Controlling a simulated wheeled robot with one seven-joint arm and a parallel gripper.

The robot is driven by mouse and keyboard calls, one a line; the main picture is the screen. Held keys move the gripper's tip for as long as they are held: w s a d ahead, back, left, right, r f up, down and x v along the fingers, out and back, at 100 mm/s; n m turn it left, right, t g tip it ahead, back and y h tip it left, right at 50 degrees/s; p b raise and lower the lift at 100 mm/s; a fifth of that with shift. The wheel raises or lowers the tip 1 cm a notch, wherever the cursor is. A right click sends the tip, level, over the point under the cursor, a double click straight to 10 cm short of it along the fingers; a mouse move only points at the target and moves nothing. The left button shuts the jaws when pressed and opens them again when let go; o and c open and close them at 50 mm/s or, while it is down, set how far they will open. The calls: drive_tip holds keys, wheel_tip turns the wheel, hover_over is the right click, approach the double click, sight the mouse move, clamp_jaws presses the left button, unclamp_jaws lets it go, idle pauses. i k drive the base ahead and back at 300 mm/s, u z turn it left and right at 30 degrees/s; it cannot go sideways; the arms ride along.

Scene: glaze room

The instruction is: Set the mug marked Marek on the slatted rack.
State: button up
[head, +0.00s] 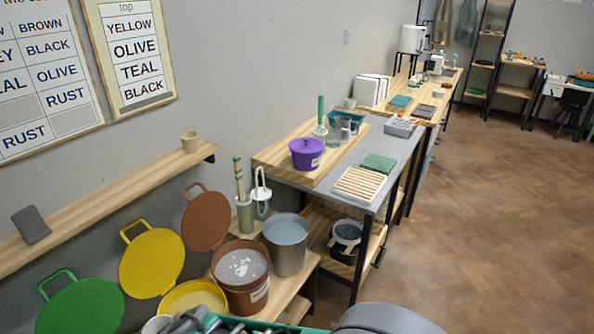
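The slatted rack (358,184) is a pale wooden grid lying flat on the near end of the grey-topped table. Nothing stands on it. No mug with a readable name Marek shows. A small tan cup (190,143) stands upright near the right end of the wooden wall shelf; I see no marking on it from here. Another small pale cup (350,103) stands far off by the white panels, too small to read. My gripper is not in view.
A purple lidded pot (307,153) and jars stand behind the rack, and a green pad (378,163) lies beside it. Buckets (241,278) and coloured round lids (152,262) crowd the lower left. The wooden floor (480,210) on the right is clear.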

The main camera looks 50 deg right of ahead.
sight(358, 182)
drive_tip(key=k, duration=0.4)
drive_tip(key=u, duration=3.05)
drive_tip(key=k, duration=2.95)
drive_tip(key=z, duration=0.8)
